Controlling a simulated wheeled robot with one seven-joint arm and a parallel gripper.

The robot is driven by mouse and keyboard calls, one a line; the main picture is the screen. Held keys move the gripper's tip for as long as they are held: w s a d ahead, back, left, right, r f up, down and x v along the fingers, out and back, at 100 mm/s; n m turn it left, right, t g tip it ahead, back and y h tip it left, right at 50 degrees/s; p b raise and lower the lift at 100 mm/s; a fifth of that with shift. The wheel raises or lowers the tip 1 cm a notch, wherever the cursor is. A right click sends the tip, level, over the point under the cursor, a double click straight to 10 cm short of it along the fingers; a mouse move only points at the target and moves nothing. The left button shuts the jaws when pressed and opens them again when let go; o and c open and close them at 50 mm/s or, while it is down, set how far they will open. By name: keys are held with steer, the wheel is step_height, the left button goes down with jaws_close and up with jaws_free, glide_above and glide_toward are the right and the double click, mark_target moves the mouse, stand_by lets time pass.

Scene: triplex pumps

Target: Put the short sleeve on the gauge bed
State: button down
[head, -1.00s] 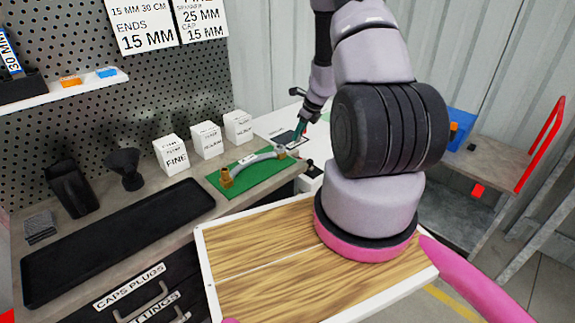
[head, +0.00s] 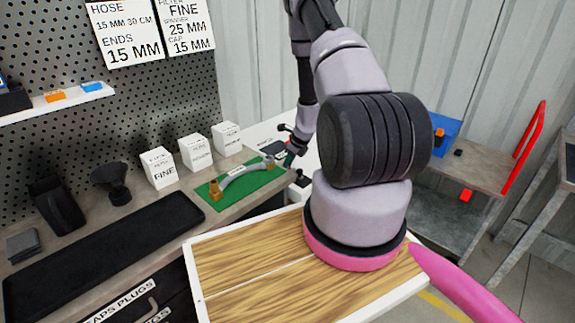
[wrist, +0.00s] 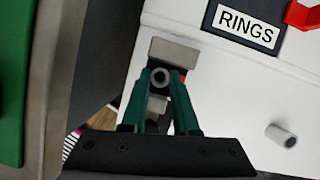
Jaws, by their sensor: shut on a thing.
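My gripper (wrist: 160,90) has teal fingers shut on a short grey tube, the sleeve (wrist: 160,77), seen end-on in the wrist view. In the head view my gripper (head: 290,158) is small, beyond the right end of the green mat. Below the sleeve in the wrist view is a grey block-like fixture (wrist: 172,52), which may be the gauge bed; the fingers hide part of it. I cannot tell whether the sleeve touches it. A second grey tube (wrist: 282,138) lies apart on the white surface to the right.
A dark tray labelled RINGS (wrist: 245,27) is at the upper right of the wrist view. The green mat (head: 262,184) holds a curved hose (head: 240,173) with brass ends. White boxes (head: 194,152) stand behind it. The white surface between the two tubes is clear.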

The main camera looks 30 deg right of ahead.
steer(key=c, duration=0.7)
jaws_free()
steer(key=shift+f, duration=0.1)
steer(key=v, duration=1.2)
steer(key=s+a+r+n+t+y, duration=0.1)
steer(key=a+r+n, duration=0.35)
steer(key=r, duration=0.55)
steer(key=s+a+r+n, duration=0.1)
steer(key=a+r+n, duration=0.35)
steer(key=r, duration=0.45)
steer(key=s+a+r+n+t+y, duration=0.1)
steer(key=a+r+n, duration=0.35)
steer(key=r, duration=0.55)
steer(key=s+a+r+n, duration=0.1)
steer(key=s+r+n, duration=0.3)
steer(key=s, duration=0.2)
steer(key=s+a+r+n+h, duration=0.1)
steer(key=s+a+r+n, duration=0.1)
steer(key=s+r+n, duration=0.2)
steer(key=s+a+r+n+t+h, duration=0.1)
steer(key=s+r+n, duration=0.3)
steer(key=s, duration=0.5)
steer(key=shift+s+a+r, duration=0.2)
steer(key=shift+a+r, duration=0.15)
steer(key=shift+r, duration=0.4)
